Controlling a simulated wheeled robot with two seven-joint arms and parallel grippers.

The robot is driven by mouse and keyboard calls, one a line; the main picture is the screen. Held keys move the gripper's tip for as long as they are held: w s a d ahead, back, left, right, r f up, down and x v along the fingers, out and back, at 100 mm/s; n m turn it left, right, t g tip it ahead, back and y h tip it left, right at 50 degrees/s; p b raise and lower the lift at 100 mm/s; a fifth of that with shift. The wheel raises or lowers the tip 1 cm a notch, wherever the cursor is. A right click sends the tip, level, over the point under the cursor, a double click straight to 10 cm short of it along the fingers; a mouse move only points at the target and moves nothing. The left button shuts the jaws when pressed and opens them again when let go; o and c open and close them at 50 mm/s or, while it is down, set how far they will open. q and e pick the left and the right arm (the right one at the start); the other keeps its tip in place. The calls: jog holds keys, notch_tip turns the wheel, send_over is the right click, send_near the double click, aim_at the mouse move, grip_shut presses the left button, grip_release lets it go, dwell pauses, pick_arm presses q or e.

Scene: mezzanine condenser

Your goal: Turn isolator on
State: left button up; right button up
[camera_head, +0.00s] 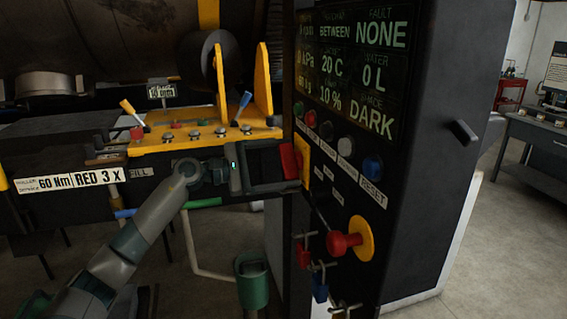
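The isolator shows as a red handle (289,161) on a yellow plate (303,160), on the left edge of the black control cabinet (445,80). My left gripper (284,167) reaches it from the left. Its fingers are spread, one near the top of the red handle and one near its bottom. The handle stands at the fingertips, between them in the picture; I cannot tell whether they touch it. The fingers partly cover the plate's surroundings. My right gripper is not in view.
Below the isolator, a red mushroom button (343,243) on a yellow disc sticks out. A red padlock (303,254) and a blue padlock (320,289) hang beside it. Small buttons (345,147) sit under the display (350,60). A yellow bench fixture (200,138) stands behind my arm.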

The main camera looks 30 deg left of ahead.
pick_arm(q)
jog(key=c, duration=0.5)
